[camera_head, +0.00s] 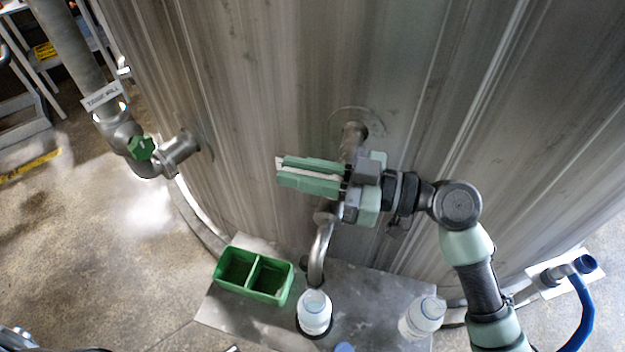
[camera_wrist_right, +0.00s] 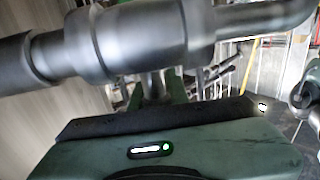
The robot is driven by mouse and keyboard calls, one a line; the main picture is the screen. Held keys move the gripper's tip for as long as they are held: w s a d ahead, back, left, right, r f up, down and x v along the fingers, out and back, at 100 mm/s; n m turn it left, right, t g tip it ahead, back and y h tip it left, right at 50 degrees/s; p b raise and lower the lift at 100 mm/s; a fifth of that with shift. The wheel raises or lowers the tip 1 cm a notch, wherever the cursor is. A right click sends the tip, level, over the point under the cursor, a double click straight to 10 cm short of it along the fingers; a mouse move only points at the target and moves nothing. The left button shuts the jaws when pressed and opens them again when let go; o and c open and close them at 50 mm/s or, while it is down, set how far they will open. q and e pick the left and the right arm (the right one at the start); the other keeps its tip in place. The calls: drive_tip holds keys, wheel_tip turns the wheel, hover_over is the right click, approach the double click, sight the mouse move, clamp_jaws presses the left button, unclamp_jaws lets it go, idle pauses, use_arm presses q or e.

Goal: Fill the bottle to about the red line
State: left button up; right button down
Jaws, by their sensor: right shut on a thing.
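A white bottle (camera_head: 314,318) stands upright on the metal shelf under the curved tap spout (camera_head: 321,250). No red line can be made out on it, and its liquid level is not clear. My right gripper (camera_head: 284,174) is at the tap pipe on the tank, above the bottle, with its fingers pointing left. It is shut on the tap handle, which the fingers mostly hide. The right wrist view shows the metal tap pipe (camera_wrist_right: 140,42) close in front of the gripper. My left gripper is not in view.
The metal shelf (camera_head: 262,322) also holds a green two-compartment box (camera_head: 255,275) on the left and another bottle (camera_head: 423,315) on the right. The big steel tank (camera_head: 270,90) rises behind. A pipe with a green valve knob (camera_head: 141,147) is at left. A blue hose (camera_head: 583,305) is at right.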

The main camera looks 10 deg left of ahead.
drive_tip(key=shift+w+m+t, duration=0.2)
drive_tip(key=shift+m+t, duration=0.1)
drive_tip(key=shift+t, duration=0.2)
drive_tip(key=c, duration=1.4)
unclamp_jaws()
drive_tip(key=shift+o, duration=0.2)
drive_tip(key=d+b, duration=0.1)
drive_tip(key=d, duration=0.1)
drive_tip(key=d+b, duration=0.1)
drive_tip(key=d, duration=0.1)
drive_tip(key=s+d+b, duration=0.1)
drive_tip(key=d, duration=0.2)
drive_tip(key=shift+f, duration=0.2)
drive_tip(key=shift+s+d+r+b, duration=0.15)
drive_tip(key=shift+s+d+b, duration=0.05)
drive_tip(key=shift+d+b, duration=0.2)
